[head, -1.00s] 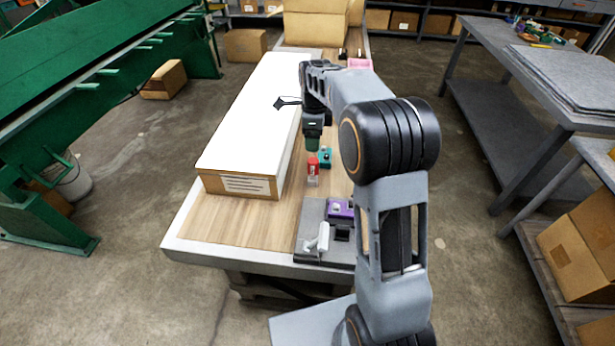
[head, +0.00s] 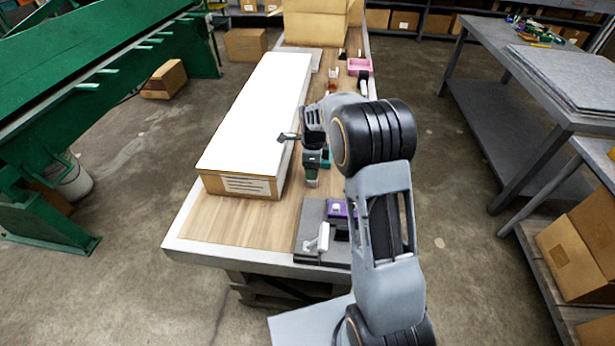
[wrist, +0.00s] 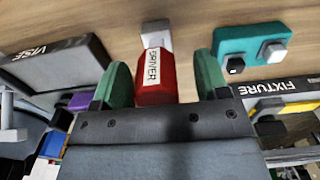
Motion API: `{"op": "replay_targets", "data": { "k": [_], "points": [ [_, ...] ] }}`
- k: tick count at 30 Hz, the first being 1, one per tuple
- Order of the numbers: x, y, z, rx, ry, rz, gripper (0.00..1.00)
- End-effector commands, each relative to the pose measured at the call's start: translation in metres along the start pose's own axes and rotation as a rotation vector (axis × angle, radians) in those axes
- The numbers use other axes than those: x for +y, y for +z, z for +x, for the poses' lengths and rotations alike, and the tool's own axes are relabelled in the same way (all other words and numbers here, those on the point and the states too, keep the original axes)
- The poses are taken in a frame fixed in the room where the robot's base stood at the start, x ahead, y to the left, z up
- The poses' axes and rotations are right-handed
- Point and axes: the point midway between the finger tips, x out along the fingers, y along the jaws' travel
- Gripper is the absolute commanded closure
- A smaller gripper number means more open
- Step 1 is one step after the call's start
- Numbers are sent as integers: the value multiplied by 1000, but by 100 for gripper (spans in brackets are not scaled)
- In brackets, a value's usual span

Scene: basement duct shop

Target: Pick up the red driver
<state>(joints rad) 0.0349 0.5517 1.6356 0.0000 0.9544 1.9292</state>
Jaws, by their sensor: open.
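The red driver (wrist: 155,75) lies on the wooden bench top in the wrist view, with a white DRIVER label and a grey end (wrist: 156,36) pointing up the picture. My gripper (wrist: 163,78) is open, one green finger on each side of the driver. A gap shows at each side, clearer on the right. In the head view my gripper (head: 312,170) is low over the bench and hides the red part. Only a small grey bit shows below it there.
A teal block (wrist: 252,45) with two knobs lies right of the driver. A dark plate marked VISE (wrist: 50,65) is at left and a FIXTURE plate (wrist: 285,88) at right. A long white-topped box (head: 258,115) runs along the bench's left. Bare wood (head: 225,220) shows at the near left.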

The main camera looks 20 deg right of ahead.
Motion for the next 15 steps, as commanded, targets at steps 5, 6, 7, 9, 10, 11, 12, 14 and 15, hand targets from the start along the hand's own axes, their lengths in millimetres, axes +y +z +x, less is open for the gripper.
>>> {"op": "replay_targets", "data": {
  "k": [5,6,7,9,10,11,12,14,15],
  "points": [
    [0,0,3,0,0,0,32],
    [0,0,3,0,0,0,32],
    [0,0,3,0,0,0,32],
    [0,0,3,0,0,0,36],
    [0,0,3,0,0,0,39],
    [0,0,3,0,0,0,42],
    [0,0,3,0,0,0,45],
    [0,0,2,0,0,0,51],
    [0,0,2,0,0,0,55]
  ]
}}
